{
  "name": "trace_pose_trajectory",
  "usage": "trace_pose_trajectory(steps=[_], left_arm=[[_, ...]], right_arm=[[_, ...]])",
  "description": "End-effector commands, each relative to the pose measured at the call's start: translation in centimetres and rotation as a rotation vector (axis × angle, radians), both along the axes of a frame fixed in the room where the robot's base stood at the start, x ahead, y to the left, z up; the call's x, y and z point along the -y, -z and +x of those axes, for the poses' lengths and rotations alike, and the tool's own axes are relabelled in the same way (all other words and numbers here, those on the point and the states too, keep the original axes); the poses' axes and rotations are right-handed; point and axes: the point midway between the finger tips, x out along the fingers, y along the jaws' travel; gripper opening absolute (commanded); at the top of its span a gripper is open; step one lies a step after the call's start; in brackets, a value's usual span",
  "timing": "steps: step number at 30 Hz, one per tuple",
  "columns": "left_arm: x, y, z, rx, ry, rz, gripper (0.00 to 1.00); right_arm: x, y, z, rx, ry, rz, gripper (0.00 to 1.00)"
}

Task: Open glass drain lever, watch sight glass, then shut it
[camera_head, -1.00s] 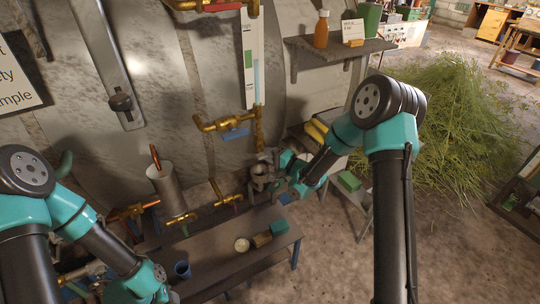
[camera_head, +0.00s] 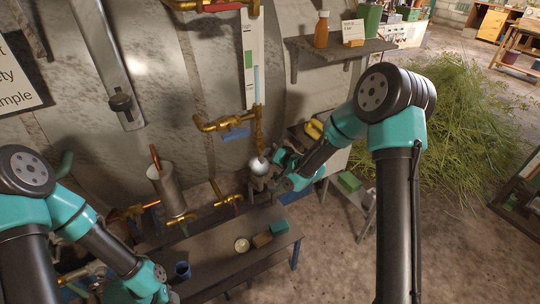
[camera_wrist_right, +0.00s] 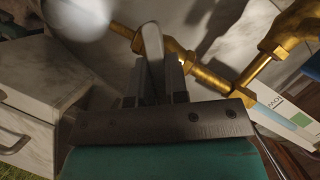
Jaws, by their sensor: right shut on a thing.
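The sight glass (camera_head: 252,62) is a tall white panel with green and red marks and a blue column, fixed to the grey vessel. It also shows at the right of the right wrist view (camera_wrist_right: 288,118). Brass pipework runs down below it. My right gripper (camera_head: 262,178) is at the lower end of this pipe. In the right wrist view my right gripper (camera_wrist_right: 155,75) is shut on a pale, narrow drain lever (camera_wrist_right: 153,42) beside the brass pipe. A whitish round blob (camera_head: 258,166) shows just above the gripper. My left gripper (camera_head: 168,297) is low at the bottom edge, its fingers unclear.
A brass valve with a blue handle (camera_head: 236,133) sits above my right gripper. A bench (camera_head: 215,252) below holds a pale round dish (camera_head: 242,244), a brown block (camera_head: 262,239) and a green block (camera_head: 279,227). A metal cylinder (camera_head: 168,190) stands left. A shelf (camera_head: 345,46) holds bottles.

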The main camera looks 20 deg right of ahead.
Motion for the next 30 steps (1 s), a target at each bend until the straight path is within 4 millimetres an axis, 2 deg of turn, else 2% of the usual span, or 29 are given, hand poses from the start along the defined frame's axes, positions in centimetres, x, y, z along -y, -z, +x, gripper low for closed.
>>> trace_pose_trajectory(steps=[18, 30], left_arm=[[0.0, 0.0, 0.0, 0.0, 0.0, 0.0, 0.43], [0.0, 0.0, 0.0, 0.0, 0.0, 0.0, 0.43]], right_arm=[[-0.25, -0.17, -0.03, 0.131, 0.0, -0.556, 0.0], [-0.28, -0.15, -0.07, 0.182, 0.0, -0.775, 0.0]])
